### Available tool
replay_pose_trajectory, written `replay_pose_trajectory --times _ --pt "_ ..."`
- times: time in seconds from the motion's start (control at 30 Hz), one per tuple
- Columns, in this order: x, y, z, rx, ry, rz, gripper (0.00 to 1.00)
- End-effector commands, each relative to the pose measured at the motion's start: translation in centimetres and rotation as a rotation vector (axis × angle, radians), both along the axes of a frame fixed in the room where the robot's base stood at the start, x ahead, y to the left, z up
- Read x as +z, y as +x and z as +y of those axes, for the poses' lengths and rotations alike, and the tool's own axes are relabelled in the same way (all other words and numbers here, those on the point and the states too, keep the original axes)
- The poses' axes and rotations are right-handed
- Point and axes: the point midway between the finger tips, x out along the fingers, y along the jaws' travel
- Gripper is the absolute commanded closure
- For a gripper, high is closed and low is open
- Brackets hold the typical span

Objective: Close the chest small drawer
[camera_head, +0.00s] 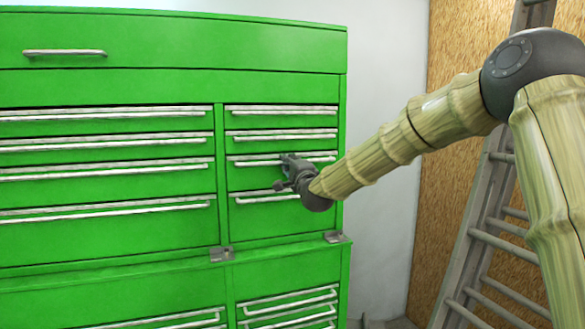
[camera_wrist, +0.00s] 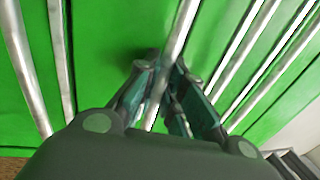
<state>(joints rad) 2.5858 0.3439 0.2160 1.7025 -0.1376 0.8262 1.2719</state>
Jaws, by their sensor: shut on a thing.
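A green tool chest (camera_head: 108,88) with long silver handles fills the left and middle of the head view. Its right column holds small drawers one above another. My gripper (camera_head: 287,162) is at the third small drawer's handle (camera_head: 247,163) from the top of that column. In the wrist view my gripper (camera_wrist: 165,78) has its fingers on both sides of a silver handle bar (camera_wrist: 184,22) and is shut on it. The fingers and wrist hide part of that drawer's front. I cannot tell how far this drawer stands out from its neighbours.
Wide drawers (camera_head: 105,190) fill the chest's left column, and a lower section (camera_head: 285,270) has more handles. Metal latches (camera_head: 221,254) sit at the seam. A ladder (camera_head: 480,240) leans at the right against a chipboard wall (camera_head: 445,130). A pale wall (camera_head: 385,80) stands beside the chest.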

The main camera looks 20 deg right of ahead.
Motion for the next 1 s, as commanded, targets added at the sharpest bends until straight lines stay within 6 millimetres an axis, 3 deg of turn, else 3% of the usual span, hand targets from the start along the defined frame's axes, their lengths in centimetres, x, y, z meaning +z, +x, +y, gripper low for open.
replay_pose_trajectory --times 0.13,0.4,0.43,0.5,1.0 --pt "-0.17 0.96 -0.04 -0.001 0.001 0.003 1.00" --pt "-0.03 1.01 -0.05 -0.001 0.000 0.002 1.00" --pt "-0.02 1.02 -0.05 -0.001 0.000 0.001 0.86" --pt "-0.01 1.00 -0.06 -0.001 0.000 0.001 0.80" --pt "-0.22 0.08 -0.07 0.000 0.000 0.002 0.80"
